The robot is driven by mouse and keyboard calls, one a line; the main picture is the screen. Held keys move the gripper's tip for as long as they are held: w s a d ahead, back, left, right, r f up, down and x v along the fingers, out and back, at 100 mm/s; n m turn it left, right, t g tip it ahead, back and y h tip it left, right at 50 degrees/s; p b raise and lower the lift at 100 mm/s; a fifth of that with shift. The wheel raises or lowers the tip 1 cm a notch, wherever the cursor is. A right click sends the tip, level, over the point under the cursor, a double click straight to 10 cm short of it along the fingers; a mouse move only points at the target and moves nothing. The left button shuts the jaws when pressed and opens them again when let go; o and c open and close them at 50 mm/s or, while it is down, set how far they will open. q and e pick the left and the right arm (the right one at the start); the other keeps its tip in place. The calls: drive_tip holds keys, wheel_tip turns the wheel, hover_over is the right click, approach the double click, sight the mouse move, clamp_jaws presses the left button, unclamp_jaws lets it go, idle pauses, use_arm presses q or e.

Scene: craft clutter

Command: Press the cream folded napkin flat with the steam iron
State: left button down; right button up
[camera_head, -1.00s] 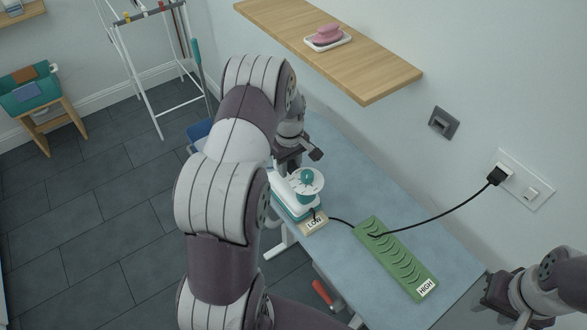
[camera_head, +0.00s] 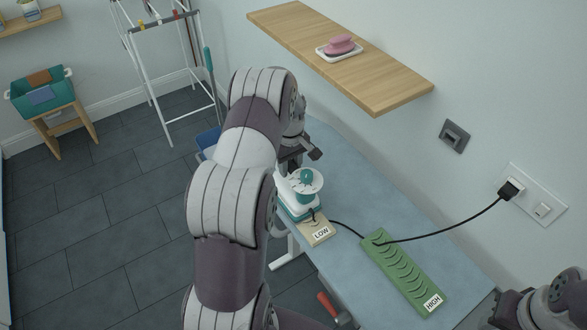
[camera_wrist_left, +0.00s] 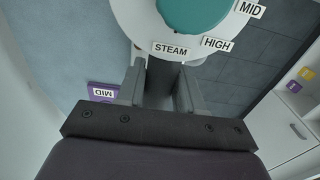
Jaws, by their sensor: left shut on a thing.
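The steam iron (camera_head: 293,207) is white and teal with a round dial plate on top. It is at the beige LOW pad on the blue board; I cannot tell whether it touches. The dial's teal knob and its STEAM, HIGH and MID labels show in the left wrist view, where the dial plate (camera_wrist_left: 190,45) is at the top. My left gripper (camera_wrist_left: 162,88) is shut on the steam iron, just beside the dial plate; the grasped part is mostly hidden. My right gripper (camera_head: 503,309) shows only partly at the lower right. I see no cream napkin; my left arm covers part of the board.
A black cord runs from the iron across the green HIGH pad (camera_head: 402,272) to a wall socket (camera_head: 535,195). A wooden shelf (camera_head: 390,90) with a pink item overhangs the board. A purple MID pad (camera_wrist_left: 103,92) shows in the left wrist view.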

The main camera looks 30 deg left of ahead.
use_arm(q)
drive_tip(key=shift+w+a, duration=0.15)
drive_tip(key=shift+a, duration=0.1)
drive_tip(key=shift+w+a+r, duration=0.1)
drive_tip(key=shift+w+a, duration=0.15)
drive_tip(key=shift+a, duration=0.35)
drive_tip(key=shift+w+a, duration=0.25)
drive_tip(key=shift+a, duration=0.35)
drive_tip(key=shift+d, duration=0.1)
drive_tip(key=shift+s+d, duration=0.2)
drive_tip(key=shift+d, duration=0.15)
drive_tip(key=shift+s+d+p, duration=0.15)
drive_tip(key=shift+s+d, duration=0.15)
drive_tip(key=shift+d, duration=0.45)
drive_tip(key=shift+s+d+p, duration=0.15)
drive_tip(key=shift+s+d, duration=0.1)
drive_tip(key=shift+d, duration=0.45)
drive_tip(key=shift+s+d+p, duration=0.2)
drive_tip(key=shift+s+d, duration=0.05)
drive_tip(key=shift+d, duration=0.35)
drive_tip(key=shift+s+d+p, duration=0.15)
drive_tip(key=shift+s+d, duration=0.15)
drive_tip(key=shift+d, duration=0.35)
drive_tip(key=shift+s+d+p, duration=0.2)
drive_tip(key=shift+s+d, duration=0.05)
drive_tip(key=shift+d, duration=0.5)
